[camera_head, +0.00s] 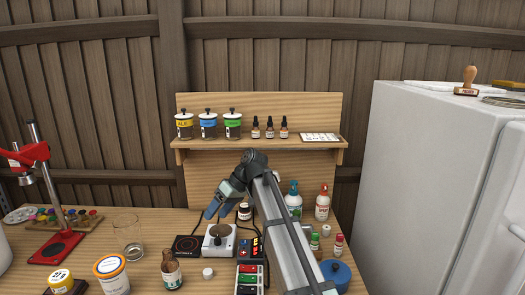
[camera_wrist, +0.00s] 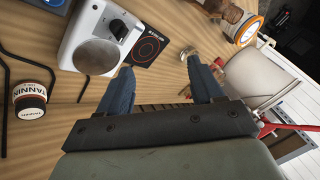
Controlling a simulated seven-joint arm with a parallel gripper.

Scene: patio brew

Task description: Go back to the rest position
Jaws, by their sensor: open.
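My gripper (camera_head: 212,212) hangs over the middle of the wooden table, near the white device with the round plate (camera_head: 219,238). In the wrist view my gripper (camera_wrist: 158,78) shows two blue fingers spread well apart, with nothing between them but table surface. The white device (camera_wrist: 98,38) with a black knob lies beyond the left finger in that view. A black pad with a red ring (camera_wrist: 148,48) lies beside it. No object is held.
A shelf (camera_head: 262,140) with labelled canisters and dropper bottles stands behind. A tall glass (camera_head: 127,235), a brown bottle (camera_head: 171,268) and jars stand left. Several bottles and a blue pot (camera_head: 336,274) crowd the right. A red press (camera_head: 57,245) stands far left; a white fridge (camera_head: 430,190) is right.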

